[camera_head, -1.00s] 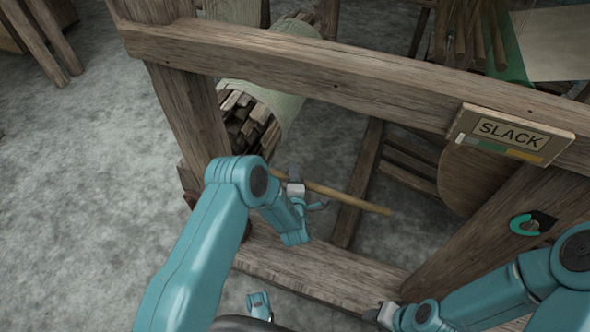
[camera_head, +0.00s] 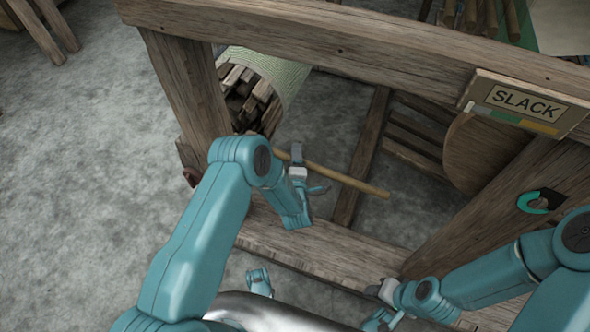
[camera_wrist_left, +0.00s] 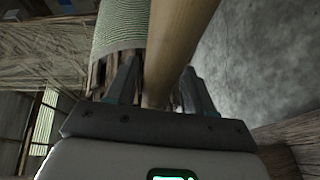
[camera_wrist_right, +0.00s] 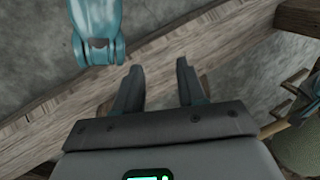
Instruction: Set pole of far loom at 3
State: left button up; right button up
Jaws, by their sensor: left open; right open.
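The pole (camera_head: 350,182) is a light wooden rod that slants down to the right inside the loom frame (camera_head: 360,48). It also shows in the left wrist view (camera_wrist_left: 178,40), running between my fingers. My left gripper (camera_head: 297,160) is at the pole's left part, open, with one finger on each side of it (camera_wrist_left: 158,88). I cannot tell whether the fingers touch it. A board marked SLACK (camera_head: 525,103), with a coloured strip, is fixed to the top beam at right. My right gripper (camera_wrist_right: 160,82) is open and empty near the lower beam.
A green-wrapped bundle of wood (camera_head: 250,95) lies behind the left post (camera_head: 190,85). The lower beam (camera_head: 310,255) crosses in front. The concrete floor (camera_head: 80,180) at left is clear.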

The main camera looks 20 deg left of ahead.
pick_arm(q)
jog(key=p+v, duration=0.5)
jog(key=v, duration=1)
jog(key=shift+s, duration=0.3)
pick_arm(e)
jog(key=shift+g, duration=0.3)
jog(key=shift+s+a+r, duration=0.2)
jog(key=shift+s+r, duration=0.05)
jog(key=shift+r, duration=0.6)
jog(key=shift+s+a+r, duration=0.15)
jog(key=shift+s+r, duration=0.05)
jog(key=shift+r, duration=0.7)
jog(key=shift+s+a+r, duration=0.2)
jog(key=shift+s+r, duration=0.05)
jog(key=shift+r, duration=0.6)
pick_arm(q)
jog(key=shift+d, duration=0.1)
